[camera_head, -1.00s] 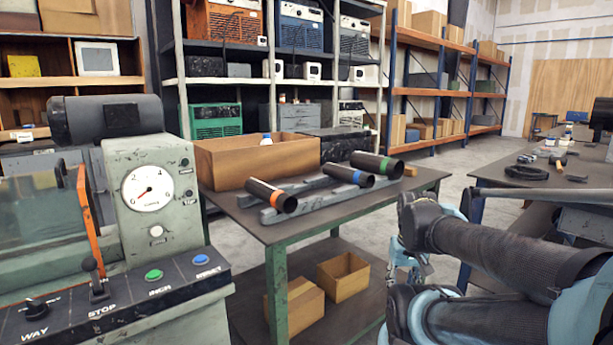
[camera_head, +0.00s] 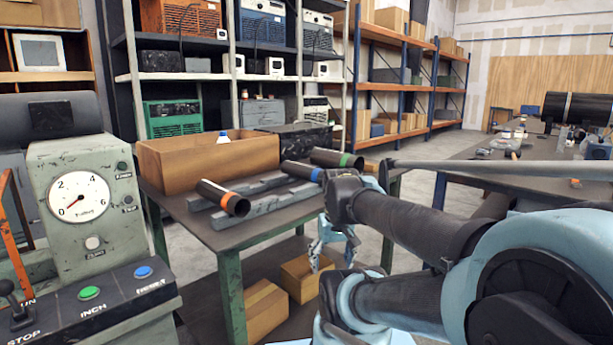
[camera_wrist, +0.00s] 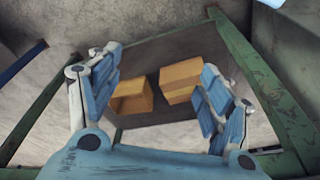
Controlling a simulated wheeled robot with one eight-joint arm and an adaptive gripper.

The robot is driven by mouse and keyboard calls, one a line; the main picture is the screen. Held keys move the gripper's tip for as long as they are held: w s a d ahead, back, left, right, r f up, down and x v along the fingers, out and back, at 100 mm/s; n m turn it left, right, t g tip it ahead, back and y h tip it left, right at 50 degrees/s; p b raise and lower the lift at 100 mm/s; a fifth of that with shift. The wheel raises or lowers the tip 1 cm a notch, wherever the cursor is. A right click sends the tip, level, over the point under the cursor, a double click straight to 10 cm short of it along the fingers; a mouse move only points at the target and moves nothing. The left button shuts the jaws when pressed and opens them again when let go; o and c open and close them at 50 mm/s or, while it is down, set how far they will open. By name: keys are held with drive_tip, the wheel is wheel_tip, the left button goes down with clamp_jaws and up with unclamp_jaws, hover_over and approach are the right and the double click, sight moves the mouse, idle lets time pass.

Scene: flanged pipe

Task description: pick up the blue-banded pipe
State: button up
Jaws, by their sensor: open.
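The blue-banded pipe (camera_head: 298,170) is a short dark tube lying across the grey rails on the workbench, between two other pipes. Its blue-banded end is partly hidden behind my arm in the head view. My gripper (camera_head: 333,250) hangs beside the bench's near right edge, to the right of and lower in the picture than the pipe, apart from it. In the wrist view my gripper (camera_wrist: 160,68) is open, its light blue fingers spread wide with nothing between them. The pipe does not show in the wrist view.
An orange-banded pipe (camera_head: 222,196) and a green-banded pipe (camera_head: 335,158) lie on the same rails (camera_head: 262,203). A cardboard box (camera_head: 205,160) stands behind them. Two small boxes sit on the lower shelf (camera_wrist: 150,50). A control console (camera_head: 95,230) stands at left.

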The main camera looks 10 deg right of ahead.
drive_tip(key=w+r+n+y, duration=0.1)
drive_tip(key=w+r+n, duration=0.2)
drive_tip(key=w+r, duration=1.35)
wheel_tip(320, 180, up, 13)
drive_tip(key=n+t+y, duration=0.1)
drive_tip(key=n, duration=0.3)
hover_over(307, 169)
drive_tip(key=s+d, duration=0.2)
drive_tip(key=d, duration=0.2)
drive_tip(key=x, duration=1.6)
drive_tip(key=shift+w+a+f, duration=0.1)
drive_tip(key=shift+a+f, duration=0.2)
clamp_jaws()
drive_tip(key=shift+r, duration=0.15)
